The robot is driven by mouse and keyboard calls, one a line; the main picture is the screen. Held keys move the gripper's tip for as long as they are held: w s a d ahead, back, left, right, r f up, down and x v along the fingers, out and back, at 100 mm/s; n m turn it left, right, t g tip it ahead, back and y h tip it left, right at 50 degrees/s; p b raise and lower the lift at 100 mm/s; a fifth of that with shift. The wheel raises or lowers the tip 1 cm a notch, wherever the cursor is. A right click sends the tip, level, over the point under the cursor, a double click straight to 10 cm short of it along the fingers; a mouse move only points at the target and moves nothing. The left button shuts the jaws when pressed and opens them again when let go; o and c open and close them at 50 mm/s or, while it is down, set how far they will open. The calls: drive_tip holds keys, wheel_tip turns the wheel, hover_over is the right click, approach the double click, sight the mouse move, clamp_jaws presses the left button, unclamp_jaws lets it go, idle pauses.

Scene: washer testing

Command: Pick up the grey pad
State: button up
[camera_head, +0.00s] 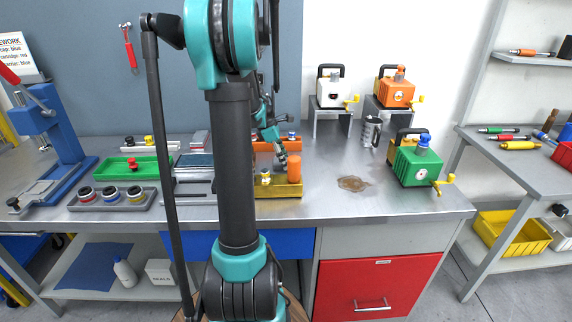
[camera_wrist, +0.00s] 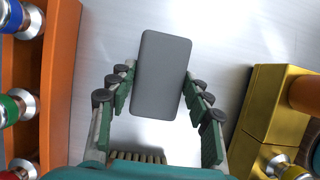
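The grey pad (camera_wrist: 160,75) is a dark rounded rectangle, slightly tilted, over the bright metal bench in the wrist view. My gripper (camera_wrist: 157,78) is open, with its green-padded fingers on either side of the pad's lower part. The fingertips are close to the pad's long edges; I cannot tell whether they touch. In the head view my gripper (camera_head: 281,158) points down between the orange rack and the gold fixture. I cannot make out the pad there.
An orange rack (camera_wrist: 60,80) with colour-banded metal parts stands close on the left. A gold fixture (camera_wrist: 265,105) with an orange cylinder (camera_head: 295,168) is close on the right. A brown stain (camera_head: 353,184) and a green pump-like unit (camera_head: 415,165) are further right.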

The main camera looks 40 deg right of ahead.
drive_tip(key=c, duration=0.3)
drive_tip(key=shift+r, duration=0.1)
wheel_tip(320, 180, up, 20)
drive_tip(key=shift+r, duration=0.15)
idle(0.4)
drive_tip(key=shift+o, duration=1.2)
drive_tip(key=c, duration=0.3)
